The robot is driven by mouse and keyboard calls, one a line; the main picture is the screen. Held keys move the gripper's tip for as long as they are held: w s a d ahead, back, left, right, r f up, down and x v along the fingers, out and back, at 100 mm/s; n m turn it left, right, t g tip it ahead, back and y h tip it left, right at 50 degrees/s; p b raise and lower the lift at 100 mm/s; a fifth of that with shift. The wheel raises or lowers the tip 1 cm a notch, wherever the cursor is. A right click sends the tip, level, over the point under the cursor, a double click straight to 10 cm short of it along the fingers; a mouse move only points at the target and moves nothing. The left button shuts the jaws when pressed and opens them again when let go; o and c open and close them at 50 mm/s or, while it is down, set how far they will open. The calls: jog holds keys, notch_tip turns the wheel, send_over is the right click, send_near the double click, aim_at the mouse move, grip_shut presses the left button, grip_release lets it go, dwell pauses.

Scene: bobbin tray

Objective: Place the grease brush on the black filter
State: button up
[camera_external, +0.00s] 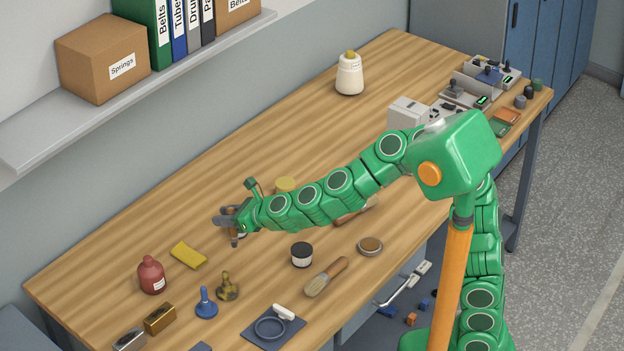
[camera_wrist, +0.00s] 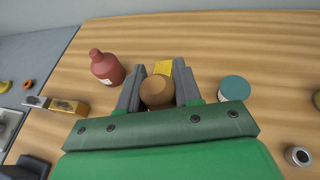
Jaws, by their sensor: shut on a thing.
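My gripper (camera_external: 233,226) is above the table's left part, fingers angled down. In the wrist view my gripper (camera_wrist: 158,88) is shut on a brown, round-ended thing (camera_wrist: 157,92). The held thing (camera_external: 234,241) shows only in part between the fingers in the external view, and I cannot tell whether it is the grease brush. A brush with a wooden handle and pale bristles (camera_external: 326,277) lies near the front edge. I cannot name the black filter for sure; small dark cylinders (camera_external: 520,102) stand at the far right end.
A red bottle (camera_external: 151,276) and yellow block (camera_external: 188,255) are near my gripper. A dark-lidded jar (camera_external: 302,255), round tin (camera_external: 370,247) and blue funnel-like thing (camera_external: 206,304) stand nearer the front. A white bottle (camera_external: 349,75) is at the back. Much of the table's back is clear.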

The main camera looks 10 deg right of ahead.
jog(key=shift+w+d+r, duration=0.1)
jog(key=shift+d+r, duration=0.25)
jog(key=shift+d, duration=0.25)
jog(key=s+d+r+n+g, duration=0.3)
jog(key=d+g, duration=0.1)
jog(key=d, duration=0.5)
jog(key=s+d+r+n+g+y, duration=0.1)
jog(key=s+d+r+n+g, duration=0.2)
jog(key=d, duration=0.6)
jog(key=s+d+r+n+g, duration=0.2)
jog(key=s+d+n+g, duration=0.15)
jog(key=d, duration=0.55)
jog(key=w+a+f, duration=0.9)
jog(key=a+f, duration=0.1)
jog(key=f, duration=0.2)
jog(key=shift+f, duration=0.4)
jog(key=shift+w, duration=0.1)
jog(key=o, duration=1)
jog(key=shift+f, duration=0.1)
